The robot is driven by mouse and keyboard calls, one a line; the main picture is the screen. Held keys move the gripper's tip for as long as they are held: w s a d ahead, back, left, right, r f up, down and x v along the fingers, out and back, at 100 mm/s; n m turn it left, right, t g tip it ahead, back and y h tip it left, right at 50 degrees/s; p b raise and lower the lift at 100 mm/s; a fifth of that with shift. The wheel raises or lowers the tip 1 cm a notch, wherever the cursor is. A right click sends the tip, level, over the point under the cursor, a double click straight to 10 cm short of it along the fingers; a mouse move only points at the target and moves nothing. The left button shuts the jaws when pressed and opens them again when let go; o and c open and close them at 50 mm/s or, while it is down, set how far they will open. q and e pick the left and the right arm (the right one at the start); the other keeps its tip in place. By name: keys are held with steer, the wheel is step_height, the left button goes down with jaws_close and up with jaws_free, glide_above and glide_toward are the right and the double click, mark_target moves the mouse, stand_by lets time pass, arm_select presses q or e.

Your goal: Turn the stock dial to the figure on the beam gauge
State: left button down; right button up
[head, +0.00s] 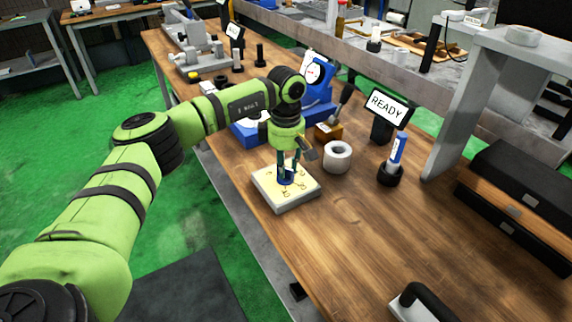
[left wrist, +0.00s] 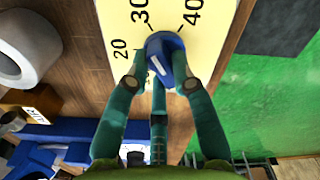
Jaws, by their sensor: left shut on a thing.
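The stock dial is a blue knob (left wrist: 164,50) with a white line, on a pale yellow plate (head: 268,189) set in a grey block on the bench. The left wrist view shows the figures 20, 30 and 40 around it; the other figures are cut off or hidden. My left gripper (head: 287,172) points down over the plate, and its fingers (left wrist: 163,76) are shut around the blue knob. My right gripper is out of view.
A white tape roll (head: 338,157) stands close right of the plate. Behind are a READY sign (head: 388,105) and a blue-and-white marker in a black holder (head: 390,174). Grey shelving (head: 462,100) and black boxes stand at right. The front bench top is mostly clear.

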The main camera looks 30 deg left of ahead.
mark_target(286, 167)
arm_select(q)
steer(key=c, duration=1)
jaws_free()
steer(key=shift+c, duration=0.2)
step_height(286, 167, up, 12)
